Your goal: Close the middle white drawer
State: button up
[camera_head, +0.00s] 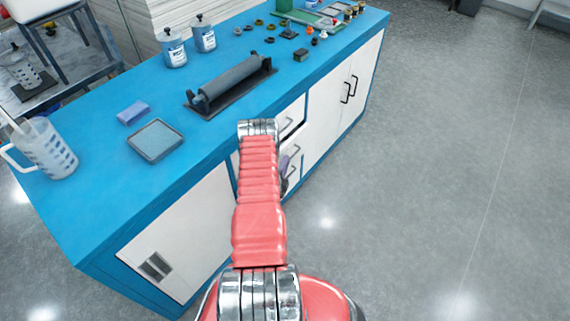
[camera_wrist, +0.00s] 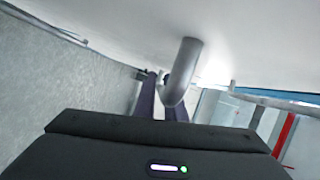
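The white drawer fronts (camera_head: 293,113) are in the side of the blue bench, partly hidden behind my red arm. A dark handle (camera_head: 294,149) shows on a lower front, which looks like the middle drawer; how far it stands out is hidden. My gripper (camera_head: 284,166) is beside these fronts, mostly covered by the arm. In the wrist view, a grey curved handle (camera_wrist: 183,70) hangs from a white surface (camera_wrist: 240,40) close to my gripper (camera_wrist: 161,100). The two dark fingers are apart, and the handle overlaps the right one. I cannot tell whether they touch.
The blue bench top (camera_head: 100,185) carries a roller (camera_head: 230,82), a tray (camera_head: 155,140), a purple block (camera_head: 132,112) and a jug (camera_head: 45,150). White cupboard doors (camera_head: 335,95) are beyond the drawers. The grey floor (camera_head: 430,180) to the right is clear.

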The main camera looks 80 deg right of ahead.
grip_shut()
jog(key=shift+w+d+f, duration=0.1)
jog(key=shift+w+d, duration=0.25)
jog(key=shift+w, duration=0.5)
jog(key=shift+w+d, duration=0.3)
jog(key=shift+w, duration=0.55)
jog(key=o, duration=0.5)
grip_release()
jog(key=shift+o, duration=0.2)
jog(key=a+r, duration=0.1)
jog(key=a, duration=1.2)
jog(key=shift+a, duration=0.4)
jog(key=shift+w, duration=0.1)
